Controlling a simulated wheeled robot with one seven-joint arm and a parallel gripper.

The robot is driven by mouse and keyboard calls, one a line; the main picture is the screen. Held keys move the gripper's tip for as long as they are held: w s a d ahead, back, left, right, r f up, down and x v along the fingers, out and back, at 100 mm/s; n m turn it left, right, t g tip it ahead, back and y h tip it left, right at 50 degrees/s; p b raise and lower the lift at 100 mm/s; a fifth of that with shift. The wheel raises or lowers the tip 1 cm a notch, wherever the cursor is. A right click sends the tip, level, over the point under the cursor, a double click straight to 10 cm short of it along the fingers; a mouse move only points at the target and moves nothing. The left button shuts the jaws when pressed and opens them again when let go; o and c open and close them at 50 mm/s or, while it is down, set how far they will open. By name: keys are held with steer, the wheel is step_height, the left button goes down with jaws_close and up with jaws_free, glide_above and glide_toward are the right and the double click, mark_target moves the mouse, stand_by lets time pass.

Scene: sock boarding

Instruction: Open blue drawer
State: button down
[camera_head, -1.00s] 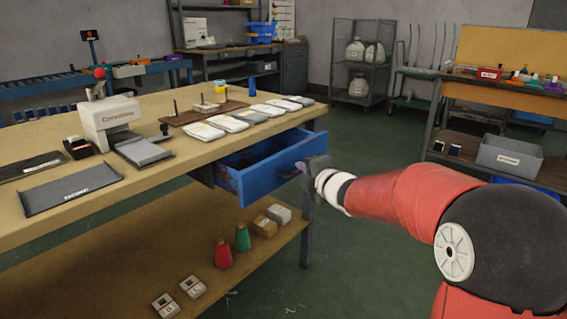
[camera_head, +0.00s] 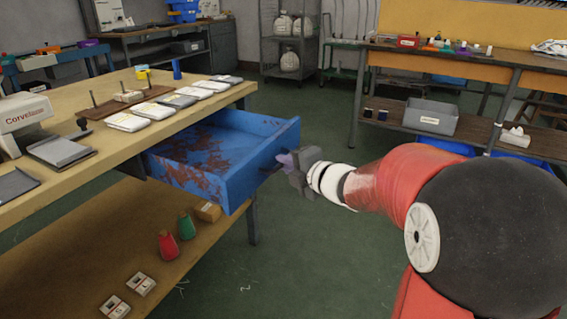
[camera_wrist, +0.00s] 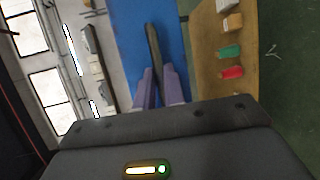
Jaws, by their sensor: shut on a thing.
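The blue drawer (camera_head: 240,180) stands pulled out from under the wooden workbench, and its inside shows reddish-brown patches. In the wrist view, my gripper's purple fingers (camera_wrist: 160,88) are shut on a dark bar handle (camera_wrist: 153,50) in front of the blue drawer front (camera_wrist: 133,40). The handle is mostly hidden by the fingers in the head view.
The workbench (camera_head: 90,150) carries folded white packs (camera_head: 155,109) and a press. Its lower shelf (camera_head: 60,250) holds red and green cones and small boxes. Another bench with a grey bin (camera_head: 430,117) stands at the right. Green floor lies clear between them.

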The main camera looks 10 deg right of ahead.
steer(key=c, duration=1.5)
jaws_free()
steer(key=v, duration=0.7)
steer(key=shift+s+d, duration=0.2)
steer(key=shift+s, duration=0.15)
